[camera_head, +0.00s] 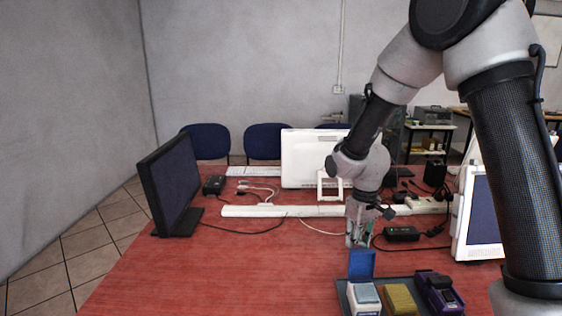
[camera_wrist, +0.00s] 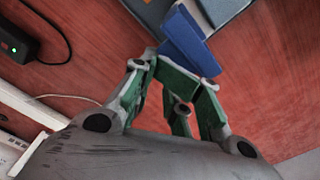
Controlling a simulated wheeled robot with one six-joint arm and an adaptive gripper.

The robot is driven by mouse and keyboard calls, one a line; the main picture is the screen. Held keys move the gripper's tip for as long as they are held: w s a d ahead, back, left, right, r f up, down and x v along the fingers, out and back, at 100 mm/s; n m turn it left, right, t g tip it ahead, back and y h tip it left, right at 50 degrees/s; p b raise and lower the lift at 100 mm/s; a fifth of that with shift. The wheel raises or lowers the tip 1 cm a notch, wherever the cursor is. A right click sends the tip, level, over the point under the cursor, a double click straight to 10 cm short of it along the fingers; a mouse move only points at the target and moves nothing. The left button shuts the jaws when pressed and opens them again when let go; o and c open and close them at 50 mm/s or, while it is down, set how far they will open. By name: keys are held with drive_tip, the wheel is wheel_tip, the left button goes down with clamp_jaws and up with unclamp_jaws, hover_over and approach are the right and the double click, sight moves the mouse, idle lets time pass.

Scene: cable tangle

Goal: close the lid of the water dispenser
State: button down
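The water dispenser is a small white box (camera_head: 366,298) in the front tray in the head view. Its blue lid (camera_head: 361,264) stands raised at the box's back edge, so it is open. The lid also shows as a blue slab (camera_wrist: 189,41) in the wrist view, just beyond my fingertips. My gripper (camera_head: 357,242) points down just behind and above the lid; its green-padded fingers (camera_wrist: 178,76) show in the wrist view. Nothing is seen held. Whether the fingers are open or shut, or touch the lid, is unclear.
A yellow box (camera_head: 399,299) and a purple-black device (camera_head: 439,291) stand right of the dispenser in the dark tray (camera_head: 342,296). A black adapter (camera_head: 401,233), cables and a white power strip (camera_head: 280,211) lie behind. Monitors stand left, back and right. The red table's front left is clear.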

drive_tip(key=shift+s+d+r, duration=0.1)
drive_tip(key=shift+s+r, duration=0.05)
drive_tip(key=shift+s, duration=2)
drive_tip(key=shift+s+r, duration=0.15)
drive_tip(key=shift+s, duration=1.95)
wheel_tip(320, 180, up, 6)
drive_tip(key=s+d+r+m+t, duration=0.4)
drive_tip(key=s+d+r+m, duration=0.2)
drive_tip(key=s+d+r, duration=0.9)
drive_tip(key=shift+r, duration=0.4)
